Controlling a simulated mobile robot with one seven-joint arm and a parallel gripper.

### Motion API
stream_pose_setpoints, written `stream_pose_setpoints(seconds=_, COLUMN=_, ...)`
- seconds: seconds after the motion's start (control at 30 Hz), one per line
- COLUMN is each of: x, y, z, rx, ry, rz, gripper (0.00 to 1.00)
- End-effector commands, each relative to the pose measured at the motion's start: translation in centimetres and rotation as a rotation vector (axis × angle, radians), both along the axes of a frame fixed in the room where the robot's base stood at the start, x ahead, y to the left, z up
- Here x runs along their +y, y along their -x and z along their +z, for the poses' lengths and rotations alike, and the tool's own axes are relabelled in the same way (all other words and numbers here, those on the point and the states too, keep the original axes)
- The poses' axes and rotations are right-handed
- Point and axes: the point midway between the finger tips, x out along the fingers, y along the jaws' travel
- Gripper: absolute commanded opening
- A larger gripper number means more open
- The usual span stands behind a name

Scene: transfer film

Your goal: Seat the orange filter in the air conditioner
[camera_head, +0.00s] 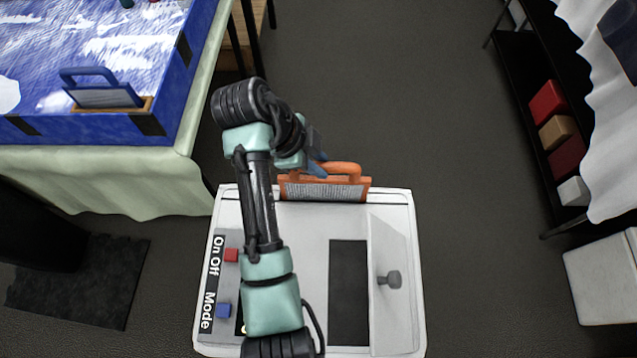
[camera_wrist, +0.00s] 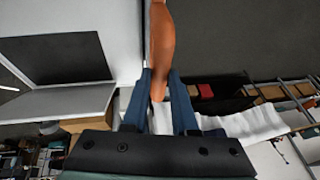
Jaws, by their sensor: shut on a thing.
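The orange filter (camera_head: 325,190) has a grey mesh panel and a looped handle on top. In the head view it stands at the far edge of the white air conditioner (camera_head: 310,225); I cannot tell if it touches it. My gripper (camera_head: 316,165) is shut on the filter's handle, which shows between the blue fingers (camera_wrist: 160,80) in the wrist view. The air conditioner's dark rectangular opening (camera_head: 348,290) lies nearer, apart from the filter; it shows at upper left in the wrist view (camera_wrist: 58,58). A pale flap (camera_head: 390,310) with a grey knob stands along the opening's right side.
A red button (camera_head: 231,255) and a blue button (camera_head: 222,311) sit at the air conditioner's left. A shelf with boxes (camera_head: 548,102) stands right. Floor between is clear.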

Motion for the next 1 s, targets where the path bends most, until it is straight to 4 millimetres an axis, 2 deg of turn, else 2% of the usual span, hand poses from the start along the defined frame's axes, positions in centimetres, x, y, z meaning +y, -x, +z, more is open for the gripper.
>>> stream_pose_setpoints(seconds=0.1, x=0.0, y=0.1, z=-2.4, rx=0.004, ry=0.000, rz=0.001, gripper=0.00)
stream_pose_setpoints(seconds=0.33, x=0.0, y=0.0, z=-4.6, rx=0.001, ry=0.000, rz=0.001, gripper=0.00)
stream_pose_setpoints(seconds=0.53, x=0.0, y=0.0, z=-7.4, rx=0.001, ry=0.001, rz=0.000, gripper=0.00)
stream_pose_setpoints(seconds=0.93, x=0.0, y=0.0, z=-8.2, rx=-0.002, ry=0.000, rz=0.000, gripper=0.00)
stream_pose_setpoints(seconds=0.97, x=0.0, y=0.0, z=-8.2, rx=-0.001, ry=-0.001, rz=0.001, gripper=0.28)
stream_pose_setpoints(seconds=1.0, x=0.0, y=0.0, z=-8.1, rx=-0.001, ry=-0.001, rz=0.001, gripper=0.35)
